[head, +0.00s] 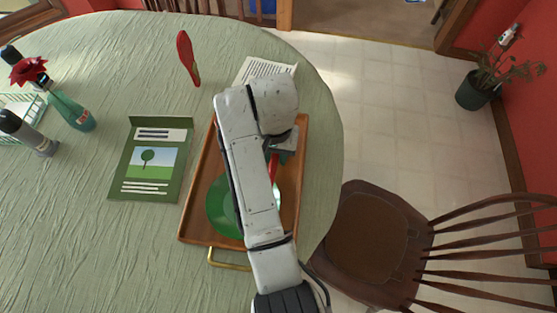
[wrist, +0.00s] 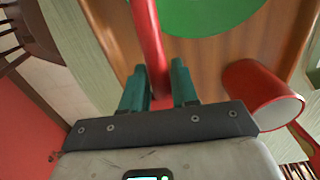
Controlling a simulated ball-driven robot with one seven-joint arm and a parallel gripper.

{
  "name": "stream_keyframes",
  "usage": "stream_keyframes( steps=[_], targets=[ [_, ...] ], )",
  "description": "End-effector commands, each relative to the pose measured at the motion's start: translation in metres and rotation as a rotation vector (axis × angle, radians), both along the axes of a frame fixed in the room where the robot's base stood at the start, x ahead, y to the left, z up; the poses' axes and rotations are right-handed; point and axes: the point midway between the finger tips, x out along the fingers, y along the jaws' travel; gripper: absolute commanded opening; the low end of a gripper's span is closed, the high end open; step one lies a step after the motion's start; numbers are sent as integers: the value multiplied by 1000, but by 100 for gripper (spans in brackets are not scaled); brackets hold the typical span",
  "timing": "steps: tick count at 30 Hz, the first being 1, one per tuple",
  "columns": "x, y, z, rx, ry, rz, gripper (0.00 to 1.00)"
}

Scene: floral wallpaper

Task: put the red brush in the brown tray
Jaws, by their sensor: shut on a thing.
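The brown tray (head: 212,165) is a wooden tray with brass handles on the table, and its wood fills much of the wrist view (wrist: 205,60). My gripper (wrist: 159,72) is over the tray, its teal fingers shut on a long red piece, which I take to be the red brush (wrist: 148,35). A little of the red piece shows beside my arm in the head view (head: 273,168). Its far end is cut off in the wrist view. I cannot tell whether it touches the tray. My arm hides the tray's middle.
A green plate (head: 222,208) lies in the tray. A red and tan long object (head: 188,58), a green booklet (head: 152,160), a printed sheet (head: 265,69) and bottles (head: 72,110) are on the table. A chair (head: 370,230) stands right.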

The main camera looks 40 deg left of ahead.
Motion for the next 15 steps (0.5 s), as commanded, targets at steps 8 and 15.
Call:
stream_keyframes(
  steps=[8,15],
  targets=[
    [15,1,-18,-1,0,0,0],
    [13,1,-45,0,0,1,0]
  ],
)
